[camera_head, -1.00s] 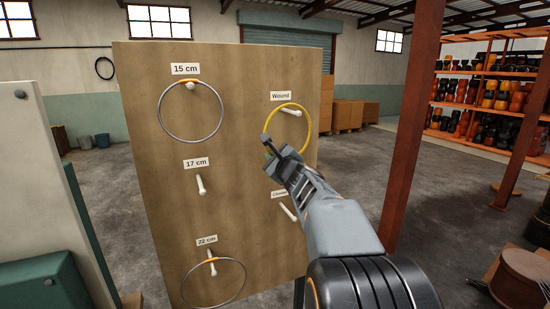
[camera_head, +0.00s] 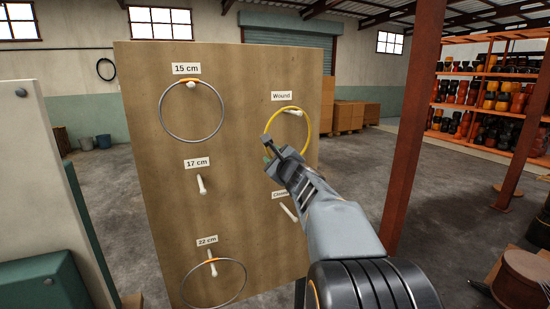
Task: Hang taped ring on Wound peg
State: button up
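The yellow taped ring (camera_head: 310,130) is at the upper right of the brown board, below the "Wound" label. The white Wound peg (camera_head: 293,112) shows inside the top of the ring, close under its upper edge. The ring looks to be around the peg; I cannot tell whether its top rests on it. My gripper (camera_head: 267,149) is at the ring's lower left side, with its dark fingertips over the rim. The fingers partly hide that part of the ring. I cannot tell whether they are shut on it or opened.
The board (camera_head: 235,180) also bears a grey ring (camera_head: 222,118) on the 15 cm peg and another (camera_head: 244,275) on the 22 cm peg. The 17 cm peg (camera_head: 201,184) is bare. My arm partly covers the lower right label and peg (camera_head: 288,212). A rust-coloured post (camera_head: 412,120) stands right.

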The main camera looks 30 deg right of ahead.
jog(key=shift+o, duration=0.4)
jog(key=shift+s, duration=0.1)
jog(key=s+a, duration=0.2)
jog(key=s, duration=1.1)
jog(key=shift+s+f+b, duration=0.2)
jog(key=shift+s+b, duration=0.05)
jog(key=shift+b, duration=0.2)
jog(key=s+a+f+n+g+y+p, duration=0.2)
jog(key=a+f+n+g, duration=0.35)
jog(key=f+n, duration=0.3)
jog(key=s+a+f+n+g+y+p, duration=0.2)
jog(key=s+a+f+n+g+y, duration=0.15)
jog(key=a+f+n, duration=0.45)
jog(key=s+a+n+g+h+p, duration=0.3)
jog(key=s+a+n+g+p, duration=0.2)
jog(key=n, duration=0.7)
jog(key=shift+s+a+r+g+p, duration=0.3)
jog(key=shift+s+p, duration=0.05)
jog(key=shift+s, duration=0.05)
